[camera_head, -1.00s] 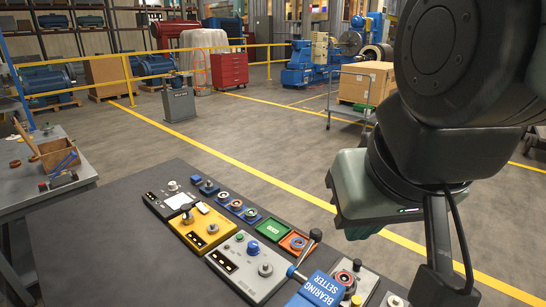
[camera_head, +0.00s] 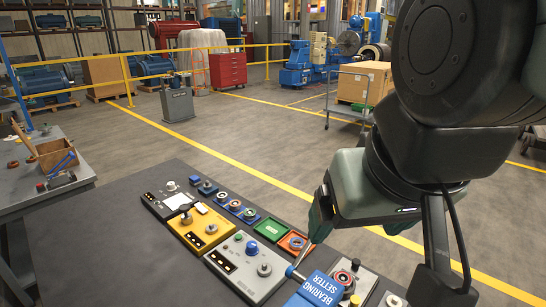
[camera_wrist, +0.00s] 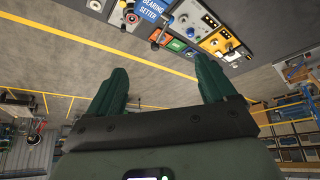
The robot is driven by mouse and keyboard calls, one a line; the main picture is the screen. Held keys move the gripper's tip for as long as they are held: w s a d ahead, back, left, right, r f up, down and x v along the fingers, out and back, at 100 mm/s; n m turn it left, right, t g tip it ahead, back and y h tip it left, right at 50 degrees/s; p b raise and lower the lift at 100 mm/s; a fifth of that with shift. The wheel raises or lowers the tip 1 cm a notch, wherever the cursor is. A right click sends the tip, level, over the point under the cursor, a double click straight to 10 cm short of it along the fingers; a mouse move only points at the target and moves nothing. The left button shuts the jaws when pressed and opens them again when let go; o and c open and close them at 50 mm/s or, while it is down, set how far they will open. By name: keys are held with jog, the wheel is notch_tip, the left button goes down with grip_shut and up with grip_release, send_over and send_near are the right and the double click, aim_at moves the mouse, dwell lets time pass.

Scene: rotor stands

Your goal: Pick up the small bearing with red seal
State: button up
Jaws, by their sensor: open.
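I cannot make out for certain which bearing has the red seal. Small ring-shaped bearings sit in a row of blue trays (camera_head: 236,206) behind the panels in the head view; the nearest-left one (camera_head: 222,197) looks reddish, but it is too small to be sure.
Dark, yellow (camera_head: 190,236) and grey (camera_head: 232,274) panels with posts stand in front. The blue bearing setter (camera_head: 318,290) with its lever is an obstacle below my gripper. The dark bench top (camera_head: 110,250) is clear at left.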

jog(key=n+g, duration=0.6)
jog(key=n, duration=0.9)
send_over(341, 278)
notch_tip(341, 278, down, 28)
jog(key=f, duration=0.5)
jog(key=shift+s+f, duration=0.35)
jog(key=shift+f, duration=0.05)
jog(key=shift+w+f, duration=0.15)
jog(key=shift+f, duration=1.25)
jog(key=shift+w+f, duration=0.15)
jog(key=shift+f, duration=1.2)
jog(key=c, duration=1.2)
